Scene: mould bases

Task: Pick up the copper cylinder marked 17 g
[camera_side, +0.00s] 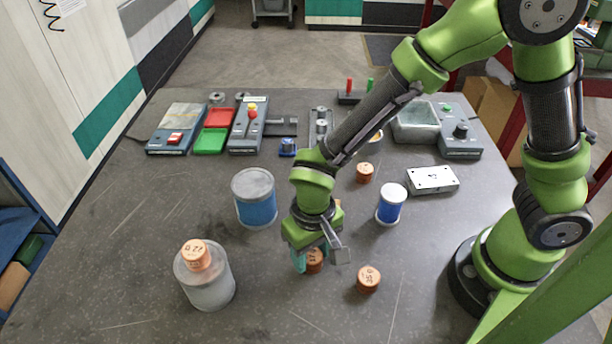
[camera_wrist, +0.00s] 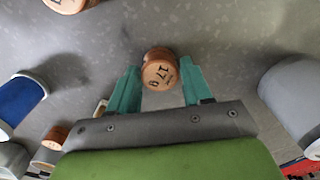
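A copper cylinder (camera_wrist: 158,72) with "17 g" on its top stands on the table between the teal fingers of my gripper (camera_wrist: 161,84) in the wrist view. In the side view this cylinder (camera_side: 315,262) is partly covered by my gripper (camera_side: 319,258), which points down over it. The fingers are apart, one on each side of the cylinder. Whether they touch it is hard to tell. Another copper cylinder (camera_side: 368,279) stands just to the right; in the wrist view it (camera_wrist: 68,3) is cut off at the top left edge.
A copper cylinder (camera_side: 196,255) sits on a grey canister (camera_side: 208,286); another (camera_side: 365,173) stands farther back. A large blue-banded canister (camera_side: 255,205) and a smaller one (camera_side: 390,206) flank my gripper. A white box (camera_side: 432,180) and devices line the back. The table front is clear.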

